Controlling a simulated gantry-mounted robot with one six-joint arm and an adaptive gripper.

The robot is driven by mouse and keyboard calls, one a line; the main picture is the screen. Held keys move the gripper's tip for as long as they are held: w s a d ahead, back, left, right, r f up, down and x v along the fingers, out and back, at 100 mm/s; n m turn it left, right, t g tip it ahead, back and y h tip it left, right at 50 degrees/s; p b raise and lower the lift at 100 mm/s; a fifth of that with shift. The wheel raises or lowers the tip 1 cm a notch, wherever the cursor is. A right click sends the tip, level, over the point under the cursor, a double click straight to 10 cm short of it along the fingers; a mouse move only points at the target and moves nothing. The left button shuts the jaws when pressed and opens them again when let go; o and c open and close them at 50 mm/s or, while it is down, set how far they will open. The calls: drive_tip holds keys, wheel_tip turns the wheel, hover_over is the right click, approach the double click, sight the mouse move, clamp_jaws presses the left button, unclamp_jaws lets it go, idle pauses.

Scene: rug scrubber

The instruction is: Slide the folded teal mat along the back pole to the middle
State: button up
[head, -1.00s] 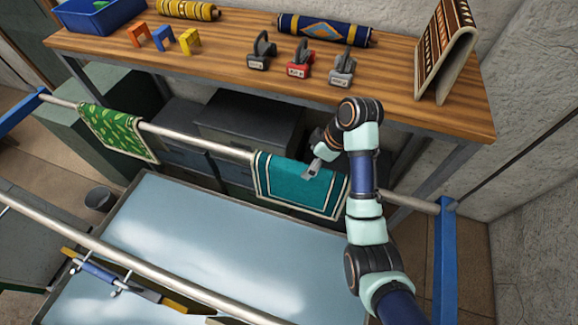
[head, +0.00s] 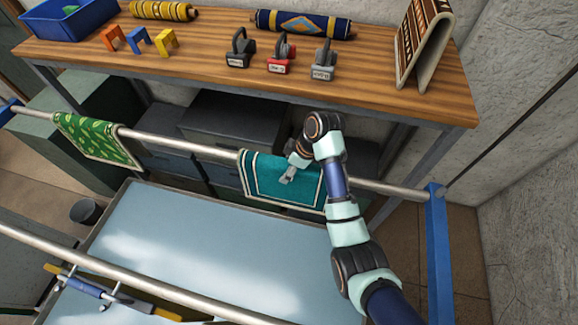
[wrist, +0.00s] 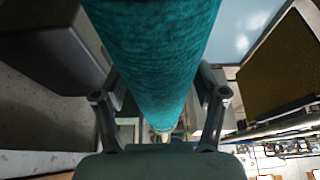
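The folded teal mat (head: 262,180), with a pale border stripe, hangs over the back pole (head: 190,148) right of the green mat. My gripper (head: 287,177) is at the mat's upper front in the head view. My arm covers the mat's right edge there. In the wrist view the teal mat (wrist: 155,45) fills the upper middle and runs between the two fingers of my gripper (wrist: 160,100). The fingers stand apart on either side of it. The mat hides their tips, so I cannot tell whether they press on it.
A green patterned mat (head: 95,138) hangs further left on the same pole. A blue post (head: 437,240) stands at its right end. A wooden bench (head: 210,60) with clamps is behind; a pale basin (head: 190,240) and a front pole (head: 100,275) are nearer.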

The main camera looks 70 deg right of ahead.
sight(255, 157)
drive_tip(key=c, duration=1.2)
drive_tip(key=shift+o, duration=0.2)
drive_tip(key=shift+w+a+b, duration=0.2)
drive_tip(key=shift+w+b, duration=0.05)
drive_tip(key=shift+w, duration=1.1)
drive_tip(key=shift+w+a+b, duration=0.2)
drive_tip(key=shift+w+b, duration=0.05)
drive_tip(key=shift+w, duration=1.2)
drive_tip(key=shift+w+a+b, duration=0.2)
drive_tip(key=shift+w+b, duration=0.25)
drive_tip(key=shift+w, duration=0.9)
drive_tip(key=shift+w+a+b, duration=0.15)
drive_tip(key=shift+w+b, duration=0.3)
drive_tip(key=shift+w, duration=0.85)
drive_tip(key=shift+f, duration=0.1)
drive_tip(key=shift+w+a+f+b, duration=0.15)
drive_tip(key=shift+w+b, duration=0.5)
drive_tip(key=shift+w, duration=0.35)
drive_tip(key=shift+w+a+r+b, duration=0.15)
drive_tip(key=shift+w+b, duration=0.5)
drive_tip(key=shift+w, duration=0.35)
drive_tip(key=shift+w+a+b, duration=0.1)
drive_tip(key=shift+w+b, duration=0.25)
drive_tip(key=shift+w, duration=0.35)
